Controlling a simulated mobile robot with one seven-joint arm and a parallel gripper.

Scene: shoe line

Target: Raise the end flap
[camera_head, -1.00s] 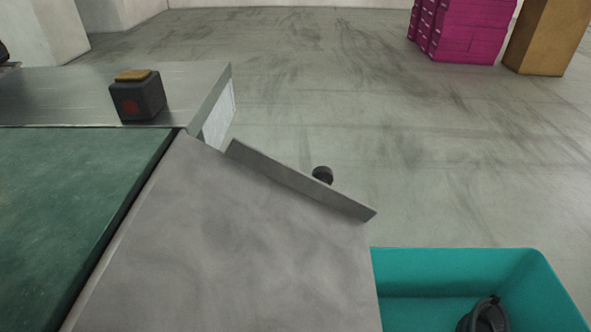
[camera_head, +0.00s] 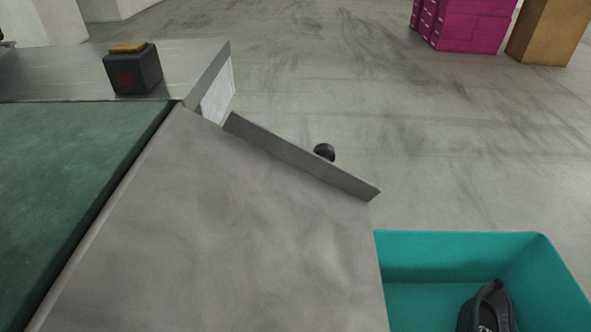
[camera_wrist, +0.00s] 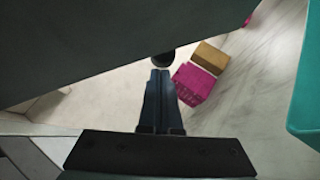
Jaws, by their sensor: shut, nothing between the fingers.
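The end flap (camera_head: 220,220) is a grey metal plate sloping down from the end of the green belt (camera_head: 60,190), with an upright lip along its far edge. A black knob (camera_head: 324,152) shows just beyond that lip. In the wrist view the knob (camera_wrist: 163,60) sits at the edge of a large dark sheet (camera_wrist: 110,45), probably the flap. My gripper (camera_wrist: 160,75) is shut and empty, its fingertips close to the knob; I cannot tell whether they touch. My gripper is not in the head view.
A teal bin (camera_head: 450,238) holding a dark shoe (camera_head: 487,308) stands at the flap's lower right. A dark box with an orange top (camera_head: 133,70) sits on the metal frame (camera_head: 190,62). Magenta boxes (camera_head: 470,25) and a brown box (camera_head: 550,30) stand far back. The floor between is clear.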

